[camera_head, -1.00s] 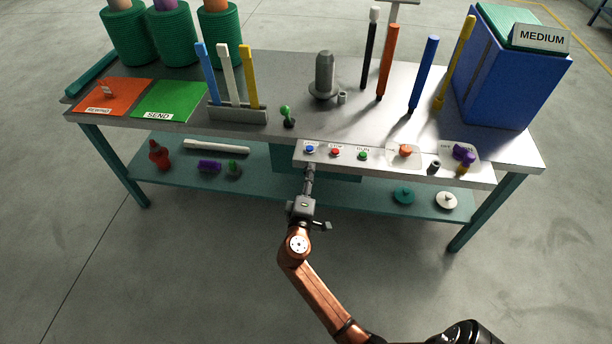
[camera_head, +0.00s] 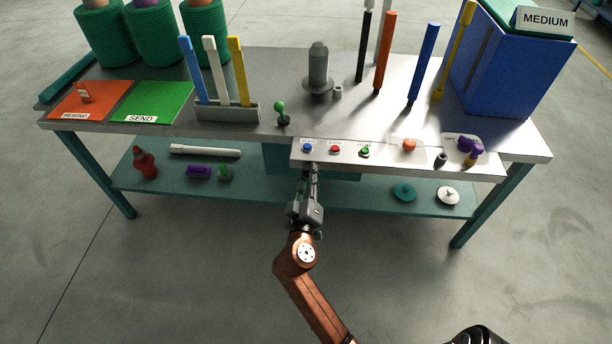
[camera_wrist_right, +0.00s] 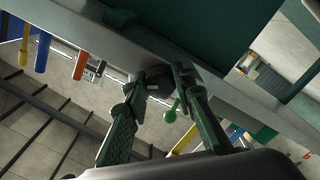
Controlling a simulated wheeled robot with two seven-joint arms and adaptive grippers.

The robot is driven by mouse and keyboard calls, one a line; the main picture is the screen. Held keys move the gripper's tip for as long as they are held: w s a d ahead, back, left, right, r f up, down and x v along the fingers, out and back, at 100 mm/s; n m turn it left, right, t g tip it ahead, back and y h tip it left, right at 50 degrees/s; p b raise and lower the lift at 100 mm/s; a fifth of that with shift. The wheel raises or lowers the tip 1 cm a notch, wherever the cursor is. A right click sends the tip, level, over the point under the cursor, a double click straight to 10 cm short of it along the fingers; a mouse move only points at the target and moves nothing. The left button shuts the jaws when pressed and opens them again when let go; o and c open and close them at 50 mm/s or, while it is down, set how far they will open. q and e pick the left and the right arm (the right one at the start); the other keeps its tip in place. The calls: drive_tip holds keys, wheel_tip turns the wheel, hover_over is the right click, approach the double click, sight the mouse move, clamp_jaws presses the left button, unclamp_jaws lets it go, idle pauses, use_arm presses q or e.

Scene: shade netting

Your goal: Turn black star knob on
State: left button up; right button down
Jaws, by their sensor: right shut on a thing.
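My right gripper (camera_head: 311,170) is at the front edge of the workbench, just below the blue button (camera_head: 308,147). In the right wrist view its two fingers (camera_wrist_right: 162,77) reach up to the bench front and are shut on a small dark piece between their tips. This piece seems to be the black star knob (camera_wrist_right: 160,71); it is mostly hidden by the fingers, so its star shape and angle cannot be told. In the head view the knob is hidden behind the gripper. My left gripper is not in view.
The control panel (camera_head: 400,165) also carries a red button (camera_head: 335,149), a green button (camera_head: 364,152), an orange knob (camera_head: 408,145) and purple parts (camera_head: 470,148). A green-topped lever (camera_head: 281,112) stands behind it. The lower shelf (camera_head: 260,190) holds loose parts. The floor in front is open.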

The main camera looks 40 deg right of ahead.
drive_tip(key=shift+f, duration=0.1)
idle(0.3)
drive_tip(key=c, duration=1.6)
unclamp_jaws()
wheel_tip(320, 180, up, 10)
drive_tip(key=shift+r, duration=0.1)
